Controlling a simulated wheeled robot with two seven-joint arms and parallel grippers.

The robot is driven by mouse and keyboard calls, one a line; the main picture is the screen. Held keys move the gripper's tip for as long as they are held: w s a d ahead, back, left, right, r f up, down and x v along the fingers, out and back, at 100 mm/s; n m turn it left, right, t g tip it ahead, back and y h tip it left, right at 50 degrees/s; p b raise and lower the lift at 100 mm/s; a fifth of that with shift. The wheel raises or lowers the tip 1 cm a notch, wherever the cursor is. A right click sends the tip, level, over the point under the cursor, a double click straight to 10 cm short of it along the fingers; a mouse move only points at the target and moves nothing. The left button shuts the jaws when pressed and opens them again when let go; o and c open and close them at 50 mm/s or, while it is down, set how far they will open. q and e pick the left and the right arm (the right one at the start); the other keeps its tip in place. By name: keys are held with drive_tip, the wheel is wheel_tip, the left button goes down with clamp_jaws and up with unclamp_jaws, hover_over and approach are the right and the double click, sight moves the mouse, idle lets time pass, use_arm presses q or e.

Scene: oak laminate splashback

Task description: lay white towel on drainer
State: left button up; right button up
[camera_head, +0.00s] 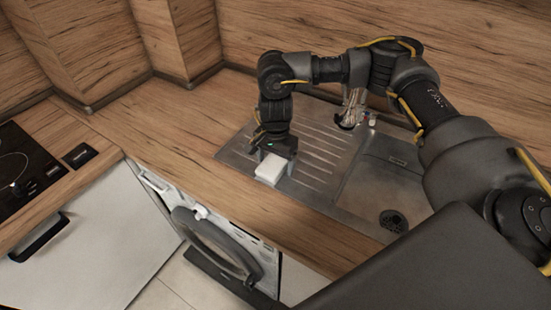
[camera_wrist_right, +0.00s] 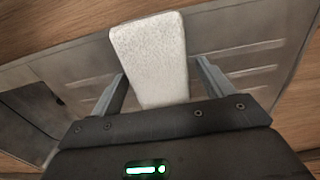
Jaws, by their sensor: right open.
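The white towel (camera_head: 269,170) is a small folded block lying on the ribbed metal drainer (camera_head: 318,150), near its front left part. In the right wrist view the towel (camera_wrist_right: 151,58) lies between and beyond the fingers, with clear gaps on both sides. My right gripper (camera_head: 273,160) is right at the towel in the head view. In the right wrist view the right gripper (camera_wrist_right: 158,82) is open, its two fingers apart on either side of the towel's near end. My left gripper is not in view.
The sink basin (camera_head: 385,190) is right of the drainer, with a tap (camera_head: 352,112) behind, partly hidden by my arm. A washing machine with its door (camera_head: 215,245) open stands below the wooden counter (camera_head: 165,115). A black hob (camera_head: 25,165) is at far left.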

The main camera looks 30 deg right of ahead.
sight(277, 161)
drive_tip(key=shift+f, duration=0.1)
drive_tip(key=shift+r, duration=0.35)
drive_tip(key=r+b, duration=0.1)
drive_tip(key=r, duration=0.3)
drive_tip(key=r+b, duration=0.1)
drive_tip(key=r, duration=0.3)
drive_tip(key=shift+s+d+r, duration=0.1)
drive_tip(key=shift+s+r, duration=0.1)
drive_tip(key=shift+r, duration=0.8)
